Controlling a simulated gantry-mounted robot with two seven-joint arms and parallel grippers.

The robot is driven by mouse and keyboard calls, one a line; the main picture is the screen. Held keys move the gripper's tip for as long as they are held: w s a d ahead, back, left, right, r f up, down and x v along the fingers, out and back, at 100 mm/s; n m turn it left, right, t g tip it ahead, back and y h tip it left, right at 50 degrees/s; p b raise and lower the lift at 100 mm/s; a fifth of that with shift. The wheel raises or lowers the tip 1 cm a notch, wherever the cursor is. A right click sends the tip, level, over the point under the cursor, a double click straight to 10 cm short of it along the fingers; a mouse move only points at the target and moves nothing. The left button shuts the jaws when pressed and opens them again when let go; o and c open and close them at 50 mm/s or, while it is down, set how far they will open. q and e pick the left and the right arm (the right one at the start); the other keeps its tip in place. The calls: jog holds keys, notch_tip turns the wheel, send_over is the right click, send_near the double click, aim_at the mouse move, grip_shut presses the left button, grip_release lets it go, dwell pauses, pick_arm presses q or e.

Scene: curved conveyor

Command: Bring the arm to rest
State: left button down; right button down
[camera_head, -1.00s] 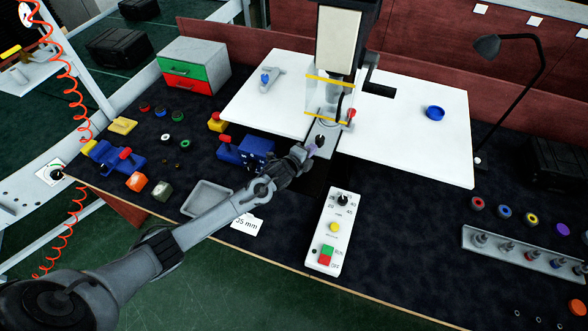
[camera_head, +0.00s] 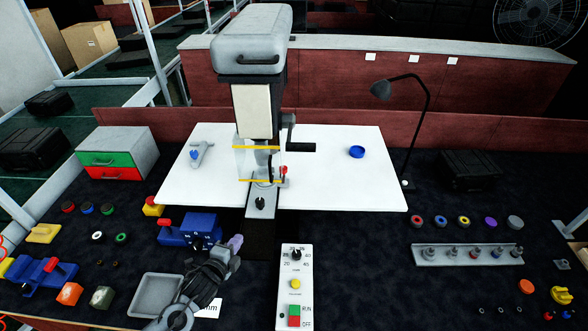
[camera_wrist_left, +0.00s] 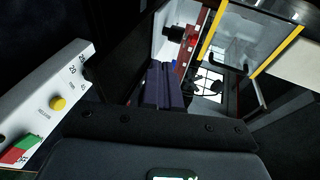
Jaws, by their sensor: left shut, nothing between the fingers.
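My left gripper (camera_head: 235,242) is shut and empty, with purplish fingertips. It is in front of the press (camera_head: 262,110), left of the control panel (camera_head: 294,265), and apart from both. In the left wrist view its closed fingers (camera_wrist_left: 164,88) point toward the press, whose yellow-edged guard (camera_wrist_left: 275,50) shows at the upper right. My left arm comes in from the bottom of the head view. My right gripper is in neither view.
A grey tray (camera_head: 157,294) lies beside my left forearm, partly covered by it. A blue fixture (camera_head: 200,228) stands close behind the gripper. A rack of parts (camera_head: 468,255) is at the right. The dark mat between panel and rack is clear.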

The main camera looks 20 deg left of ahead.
pick_arm(q)
jog(key=s+d+f+n+g, duration=0.3)
jog(key=s+d+n+g, duration=0.45)
jog(key=s, duration=0.65)
jog(key=s+d+r+n+g, duration=0.15)
jog(key=s+n, duration=0.25)
jog(key=s, duration=0.4)
jog(key=s+d+r+n+g, duration=0.1)
jog(key=s+d+n+g, duration=0.2)
jog(key=s, duration=0.5)
notch_tip(320, 180, up, 17)
jog(key=t+p, duration=0.1)
jog(key=p, duration=1.5)
jog(key=shift+w+a+f+n+h+p, duration=0.15)
jog(key=shift+w+n+h+p, duration=0.15)
jog(key=shift+n+h, duration=0.15)
